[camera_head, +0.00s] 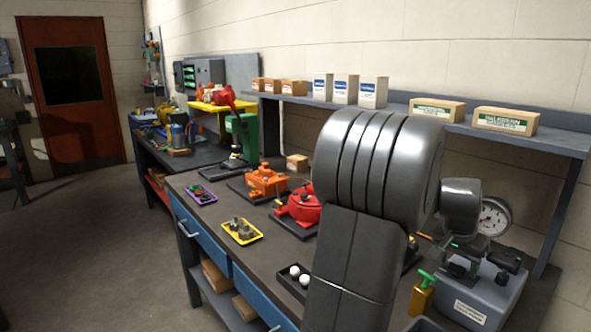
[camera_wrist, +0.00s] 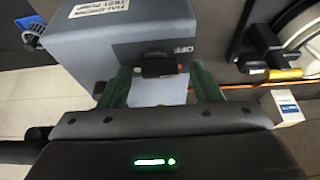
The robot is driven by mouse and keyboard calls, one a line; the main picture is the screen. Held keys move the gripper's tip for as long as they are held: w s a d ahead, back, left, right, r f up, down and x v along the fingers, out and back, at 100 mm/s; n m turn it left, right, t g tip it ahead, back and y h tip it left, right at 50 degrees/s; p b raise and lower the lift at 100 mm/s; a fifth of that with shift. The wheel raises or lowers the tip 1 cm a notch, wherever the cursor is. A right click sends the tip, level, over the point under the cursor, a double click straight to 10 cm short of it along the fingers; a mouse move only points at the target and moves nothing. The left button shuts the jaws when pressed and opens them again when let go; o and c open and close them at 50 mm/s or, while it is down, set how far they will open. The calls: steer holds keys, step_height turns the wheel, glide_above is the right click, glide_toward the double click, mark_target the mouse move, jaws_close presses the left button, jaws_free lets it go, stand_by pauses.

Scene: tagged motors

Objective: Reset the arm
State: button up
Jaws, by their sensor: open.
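My arm (camera_head: 360,220) rises in front of the workbench in the head view and hides part of it. In the wrist view my gripper (camera_wrist: 161,88) is open, its two green fingers apart with nothing held between them. A grey box (camera_wrist: 125,35) with a white label and a dark switch marked OFF is just beyond the fingertips. I cannot tell whether the fingers touch it. The head view shows a grey labelled box (camera_head: 478,297) at the bench's right end.
Red (camera_head: 300,207) and orange (camera_head: 266,181) motors stand on the bench, with yellow (camera_head: 242,231) and purple (camera_head: 200,193) parts trays. A gauge (camera_head: 495,217) is behind the grey box. A shelf (camera_head: 400,108) with cartons runs along the wall. Floor (camera_head: 100,240) at left is clear.

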steer(key=shift+r, duration=0.2)
stand_by(0.3)
steer(key=v, duration=1.3)
steer(key=x, duration=1.3)
steer(key=shift+f, duration=0.3)
steer(key=shift+w, duration=0.1)
steer(key=shift+a+r+m+h+b, duration=0.1)
steer(key=shift+m+h+b, duration=0.25)
steer(key=shift+m, duration=0.45)
steer(key=m+g, duration=0.1)
steer(key=m, duration=0.1)
steer(key=shift+m+b, duration=0.3)
steer(key=m+g, duration=0.1)
steer(key=m, duration=0.1)
steer(key=m+g, duration=0.1)
steer(key=m, duration=0.1)
steer(key=shift+w+r+m+h+p, duration=0.1)
steer(key=shift+w+m+h+p, duration=0.1)
steer(key=shift+m+h+p, duration=0.15)
steer(key=v, duration=1.3)
steer(key=shift+d+r, duration=0.25)
